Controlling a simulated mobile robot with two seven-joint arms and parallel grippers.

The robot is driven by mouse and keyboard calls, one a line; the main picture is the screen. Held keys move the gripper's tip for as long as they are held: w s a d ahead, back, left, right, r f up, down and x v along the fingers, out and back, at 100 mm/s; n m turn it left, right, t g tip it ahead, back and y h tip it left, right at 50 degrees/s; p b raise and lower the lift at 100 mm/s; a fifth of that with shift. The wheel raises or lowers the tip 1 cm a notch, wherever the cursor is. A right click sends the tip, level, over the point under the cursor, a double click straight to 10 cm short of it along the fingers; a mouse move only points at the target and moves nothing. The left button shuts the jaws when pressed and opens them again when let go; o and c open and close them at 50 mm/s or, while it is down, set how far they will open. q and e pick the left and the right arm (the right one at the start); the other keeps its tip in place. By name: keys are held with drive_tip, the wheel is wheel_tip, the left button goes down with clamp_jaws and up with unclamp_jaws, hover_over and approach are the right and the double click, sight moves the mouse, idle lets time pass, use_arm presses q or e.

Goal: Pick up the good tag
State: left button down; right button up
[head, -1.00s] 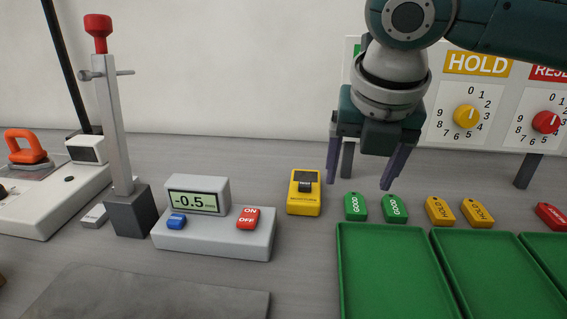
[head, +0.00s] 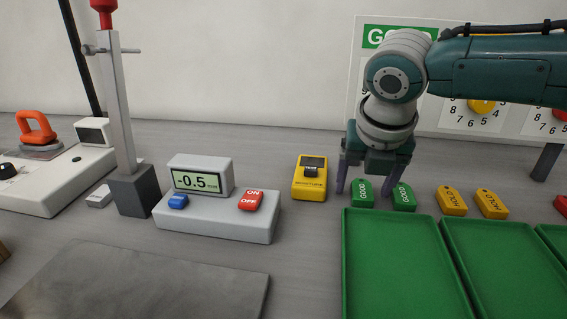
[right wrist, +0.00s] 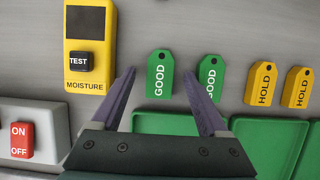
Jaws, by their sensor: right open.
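Two green GOOD tags lie side by side on the table behind the green trays. The left good tag (head: 362,192) also shows in the right wrist view (right wrist: 160,75), between my fingers and ahead of them. The right good tag (head: 403,197) shows in the right wrist view (right wrist: 211,78) with my right finger overlapping its left edge. My right gripper (head: 377,189) is open and empty, pointing down over the tags; it also shows in the right wrist view (right wrist: 160,82). Whether the fingers touch a tag cannot be told. My left gripper is not in view.
Yellow HOLD tags (head: 451,201) lie right of the good tags. A yellow moisture meter (head: 310,178) stands close on the left. Green trays (head: 349,270) lie in front. A grey scale-like box (head: 216,219) and a post stand further left.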

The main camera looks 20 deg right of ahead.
clamp_jaws()
idle(0.6)
